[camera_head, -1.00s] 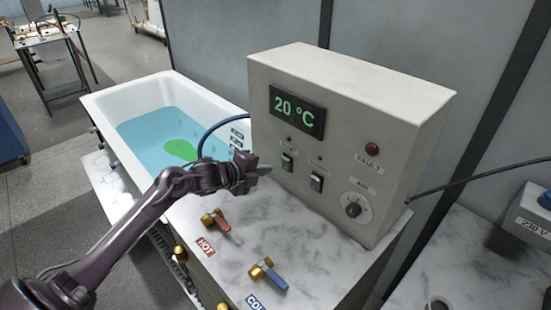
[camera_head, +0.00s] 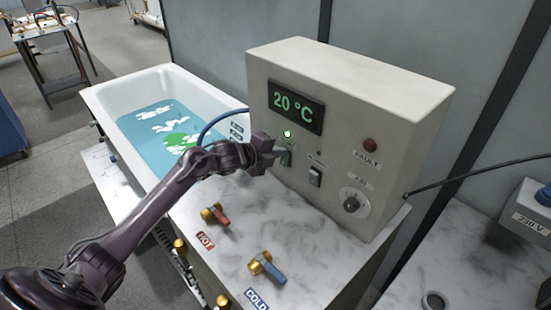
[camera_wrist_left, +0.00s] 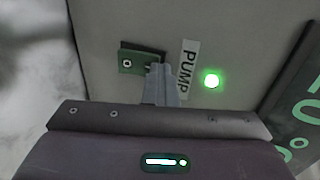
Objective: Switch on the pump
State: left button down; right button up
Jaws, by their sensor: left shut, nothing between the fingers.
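The grey control box (camera_head: 350,110) stands on the marble top, with a green display (camera_head: 296,107) reading 20 °C. The pump switch (camera_wrist_left: 140,60) is the left of two rocker switches, beside a label reading PUMP (camera_wrist_left: 187,67) in the left wrist view. A green lamp (camera_head: 287,134) above it is lit, and this lamp (camera_wrist_left: 211,80) also glows in the left wrist view. My left gripper (camera_head: 276,152) is shut and empty, its fingertips at the pump switch and partly covering it. I cannot tell whether they touch. My right gripper is not in view.
The second rocker switch (camera_head: 315,176), a dial (camera_head: 352,204) and an unlit red fault lamp (camera_head: 370,145) are to the right. A red-handled hot valve (camera_head: 215,215) and blue-handled cold valve (camera_head: 267,266) stand in front.

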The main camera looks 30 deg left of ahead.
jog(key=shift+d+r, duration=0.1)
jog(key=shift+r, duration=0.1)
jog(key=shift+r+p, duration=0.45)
jog(key=shift+p, duration=0.15)
